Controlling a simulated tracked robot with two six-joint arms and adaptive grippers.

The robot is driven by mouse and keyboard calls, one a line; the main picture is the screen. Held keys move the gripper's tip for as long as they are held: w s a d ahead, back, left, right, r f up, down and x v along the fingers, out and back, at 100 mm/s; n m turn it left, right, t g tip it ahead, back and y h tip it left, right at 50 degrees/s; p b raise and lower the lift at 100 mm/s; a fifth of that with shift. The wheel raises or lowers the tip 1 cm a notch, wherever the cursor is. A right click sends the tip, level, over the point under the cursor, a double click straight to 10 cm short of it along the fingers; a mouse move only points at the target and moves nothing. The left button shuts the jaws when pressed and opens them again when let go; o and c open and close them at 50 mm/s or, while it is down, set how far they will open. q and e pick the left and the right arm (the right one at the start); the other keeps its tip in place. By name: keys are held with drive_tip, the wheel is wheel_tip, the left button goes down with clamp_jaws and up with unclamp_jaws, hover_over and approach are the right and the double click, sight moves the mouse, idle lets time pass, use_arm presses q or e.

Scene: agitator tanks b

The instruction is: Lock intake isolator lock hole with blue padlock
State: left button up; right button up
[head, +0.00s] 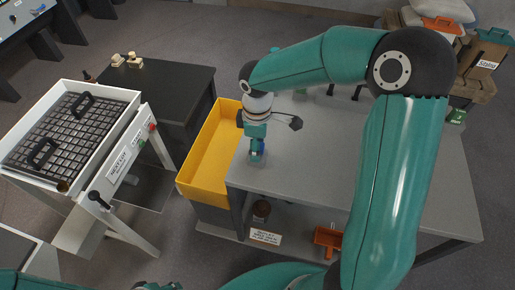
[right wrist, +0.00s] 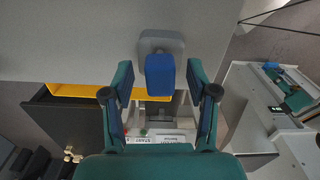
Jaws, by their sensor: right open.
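The blue padlock (right wrist: 160,75) is a blue block at the edge of the grey table, with a small grey pad (right wrist: 177,42) just behind it. In the right wrist view it sits between the spread fingers of my right gripper (right wrist: 160,95), with gaps on both sides. In the head view my right gripper (head: 257,152) points down over the table's left corner and mostly hides the padlock (head: 261,146). I cannot make out the isolator's lock hole. A black-knobbed lever (head: 98,198) is on the white machine at left.
A yellow bin (head: 205,155) adjoins the grey table (head: 330,150). A dark table (head: 165,95) stands behind the white machine (head: 125,165). Brown boxes (head: 478,62) are at the back right.

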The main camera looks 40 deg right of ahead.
drive_tip(key=shift+f, duration=0.35)
clamp_jaws()
drive_tip(key=shift+r, duration=0.1)
wheel_tip(320, 180, up, 20)
drive_tip(key=p, duration=0.1)
idle(0.5)
drive_tip(key=c, duration=0.6)
unclamp_jaws()
drive_tip(key=shift+c, duration=0.2)
clamp_jaws()
